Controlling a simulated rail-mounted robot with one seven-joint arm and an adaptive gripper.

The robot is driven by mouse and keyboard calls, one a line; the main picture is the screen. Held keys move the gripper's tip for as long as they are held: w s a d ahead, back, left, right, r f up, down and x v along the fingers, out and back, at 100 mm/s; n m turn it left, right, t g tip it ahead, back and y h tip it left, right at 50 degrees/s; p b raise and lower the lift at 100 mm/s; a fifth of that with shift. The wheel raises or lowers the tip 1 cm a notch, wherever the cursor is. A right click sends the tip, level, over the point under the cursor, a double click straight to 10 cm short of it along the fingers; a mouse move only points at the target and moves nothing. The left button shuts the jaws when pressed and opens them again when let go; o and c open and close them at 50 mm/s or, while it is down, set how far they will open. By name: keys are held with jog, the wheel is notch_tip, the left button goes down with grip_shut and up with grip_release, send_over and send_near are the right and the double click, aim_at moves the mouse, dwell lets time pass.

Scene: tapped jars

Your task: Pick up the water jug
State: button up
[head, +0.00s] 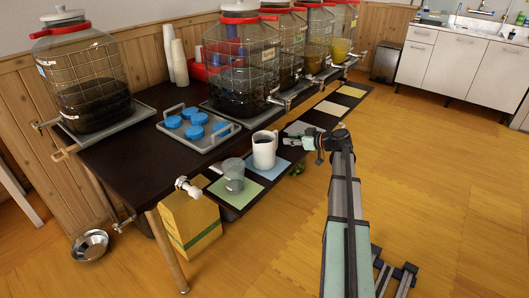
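A white jug (264,152) with a dark inside stands upright on a light blue mat on the low dark shelf in front of the table. A clear grey vessel (232,176) stands on a green mat to its left; I cannot tell for certain which of the two is the water jug. My gripper (314,144) is to the right of the white jug, at about the height of its body, with a small visible gap between them. It looks empty, but its fingers are too small to show whether they are open or shut.
Several large tapped jars (83,85) stand along the dark table (150,165). A grey tray (213,145) holds blue lids. White cup stacks (179,62) stand behind. A yellow box (190,225) and a metal bowl (90,245) are below.

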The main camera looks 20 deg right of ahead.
jog(key=shift+b+x, duration=0.3)
jog(key=shift+x, duration=3.75)
grip_shut()
